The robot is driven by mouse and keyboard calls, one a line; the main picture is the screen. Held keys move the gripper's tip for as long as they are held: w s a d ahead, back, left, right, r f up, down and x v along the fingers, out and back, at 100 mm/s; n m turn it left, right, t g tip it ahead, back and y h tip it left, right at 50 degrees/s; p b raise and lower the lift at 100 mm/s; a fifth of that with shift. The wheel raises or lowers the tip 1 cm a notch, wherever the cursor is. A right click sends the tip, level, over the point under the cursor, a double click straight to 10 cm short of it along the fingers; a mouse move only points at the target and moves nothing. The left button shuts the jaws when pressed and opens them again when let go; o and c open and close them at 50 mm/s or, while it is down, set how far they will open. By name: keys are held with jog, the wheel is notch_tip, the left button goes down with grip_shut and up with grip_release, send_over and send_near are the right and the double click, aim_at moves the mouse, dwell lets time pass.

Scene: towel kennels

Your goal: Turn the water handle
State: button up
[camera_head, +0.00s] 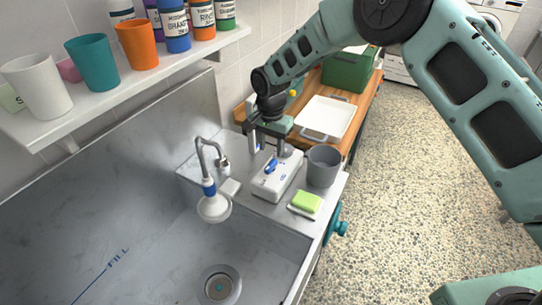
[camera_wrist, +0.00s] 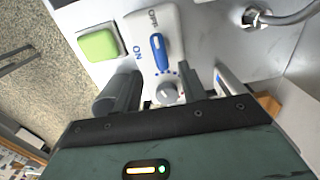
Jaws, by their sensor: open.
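A white control box (camera_head: 279,178) sits on the sink's right ledge. It carries a blue lever handle (camera_head: 271,166), which also shows in the wrist view (camera_wrist: 158,46), with "ON" printed beside it. A round grey knob (camera_wrist: 167,92) is on the same box, nearer my gripper. My gripper (camera_head: 268,147) is open and empty, pointing down over the back end of the box. In the wrist view its two fingers stand apart on either side of the knob, and the blue handle lies beyond them. I cannot tell whether a finger touches the box.
A hose spray head (camera_head: 213,206) hangs left of the box. A grey cup (camera_head: 323,166) and a green sponge (camera_head: 306,202) stand close on its right. A teal knob (camera_head: 341,228) juts from the sink's side. A white tray (camera_head: 325,117) lies behind. The shelf (camera_head: 130,85) holds cups and bottles.

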aim_at(271, 163)
notch_tip(271, 163, down, 7)
jog(key=shift+r+p, duration=0.2)
jog(key=shift+p, duration=0.9)
grip_shut()
